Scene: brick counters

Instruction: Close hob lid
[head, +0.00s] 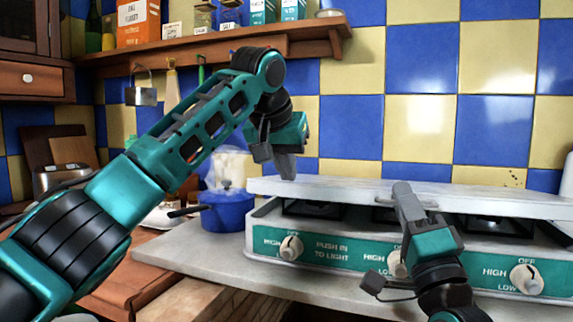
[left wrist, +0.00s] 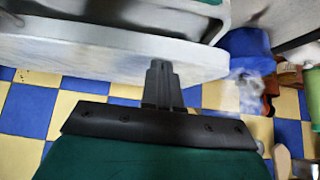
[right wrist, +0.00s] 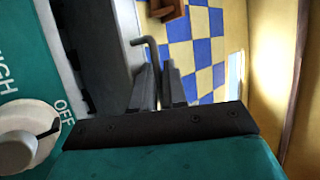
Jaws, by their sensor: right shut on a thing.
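The hob (head: 340,249) is a white unit with a teal front panel and white knobs, on the counter. Its white lid (head: 480,199) is a long slab lying low and nearly level over the back of the hob, with dark burners showing beneath it. My left gripper (head: 288,170) is shut, fingers down, at the lid's left end; the left wrist view shows the lid's edge (left wrist: 110,55) beside the fingers. My right gripper (head: 402,188) is before the hob's middle, fingers up by the lid's front edge. It seems shut on a thin bent grey rod (right wrist: 149,48).
A blue pot (head: 228,212) stands on the counter left of the hob. A wooden shelf (head: 225,45) with packets and jars hangs above. Hob knobs (head: 291,247) stick out close to my right gripper. The tiled wall is behind.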

